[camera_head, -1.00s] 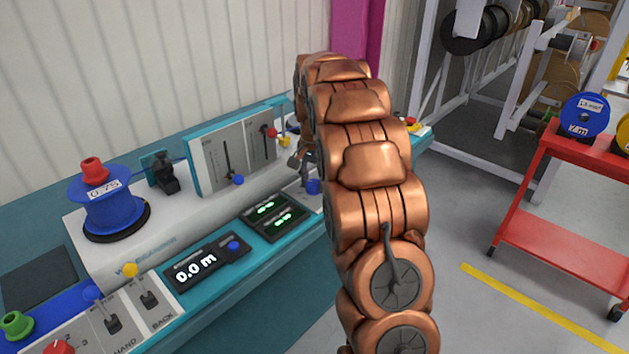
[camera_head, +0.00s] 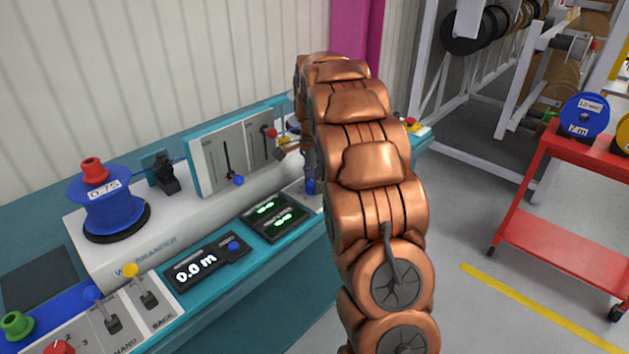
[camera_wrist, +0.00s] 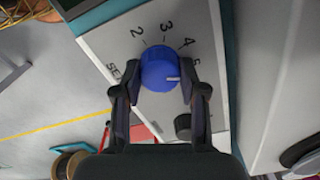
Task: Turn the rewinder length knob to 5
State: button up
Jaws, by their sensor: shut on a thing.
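The blue length knob (camera_wrist: 158,66) sits on a white panel between both fingers of my gripper (camera_wrist: 158,74) in the wrist view. The fingers are shut on its sides. Its white mark points right, toward the right finger. Printed numbers 2, 3 and 4 run around its upper side, with what looks like a 5 at the right, partly cut by the finger. I cannot tell exactly which number the mark meets. In the head view my copper arm hides most of the gripper, and a bit of the blue knob (camera_head: 311,187) shows beside it.
A dark knob (camera_wrist: 183,127) sits close to my right finger. The rewinder's display (camera_head: 195,262) reads 0.0 m. A slider panel (camera_head: 232,150) stands behind, a blue reel (camera_head: 108,208) at the left, and a red cart (camera_head: 560,215) at the right.

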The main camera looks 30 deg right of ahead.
dwell(0.4)
jog(key=o, duration=1.1)
jog(key=shift+o, duration=0.2)
jog(key=shift+r, duration=0.1)
notch_tip(320, 180, up, 12)
dwell(0.5)
